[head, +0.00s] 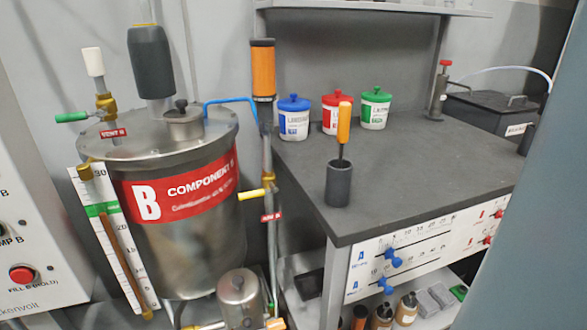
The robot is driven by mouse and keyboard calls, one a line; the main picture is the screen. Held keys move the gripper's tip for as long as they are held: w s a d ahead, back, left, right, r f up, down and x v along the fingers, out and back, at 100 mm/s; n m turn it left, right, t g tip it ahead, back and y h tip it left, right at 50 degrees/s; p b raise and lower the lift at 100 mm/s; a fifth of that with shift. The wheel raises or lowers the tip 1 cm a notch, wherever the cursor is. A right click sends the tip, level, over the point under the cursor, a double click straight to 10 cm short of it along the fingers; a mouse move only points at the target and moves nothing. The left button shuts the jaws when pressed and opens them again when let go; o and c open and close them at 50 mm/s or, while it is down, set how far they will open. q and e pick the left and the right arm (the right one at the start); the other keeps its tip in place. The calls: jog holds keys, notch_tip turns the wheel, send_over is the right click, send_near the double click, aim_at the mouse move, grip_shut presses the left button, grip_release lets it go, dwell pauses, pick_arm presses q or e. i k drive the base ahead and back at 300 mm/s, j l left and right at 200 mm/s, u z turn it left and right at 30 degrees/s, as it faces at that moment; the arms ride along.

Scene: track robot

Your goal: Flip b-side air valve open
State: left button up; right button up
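A brass valve (268,181) with a yellow lever (250,194) sits on a vertical pipe just right of the steel tank. The lever points left, roughly crosswise to the pipe. A small red label (271,217) below the valve ends in B; its first letters are too small to read surely. The pipe runs up to an orange cylinder (263,70). The steel tank (190,250) bears a red COMPONENT B band (180,191). Neither of my grippers shows in the head view, so their states are hidden.
A second valve with a green handle (73,117), labelled VENT B (114,133), stands at the tank's left. A blue hose (232,100) runs above. The dark bench (420,165) at right carries several lidded tubs and a grey cup (339,186) with an orange-handled tool.

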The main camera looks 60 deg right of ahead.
aim_at(243, 196)
jog(key=z, duration=1.5)
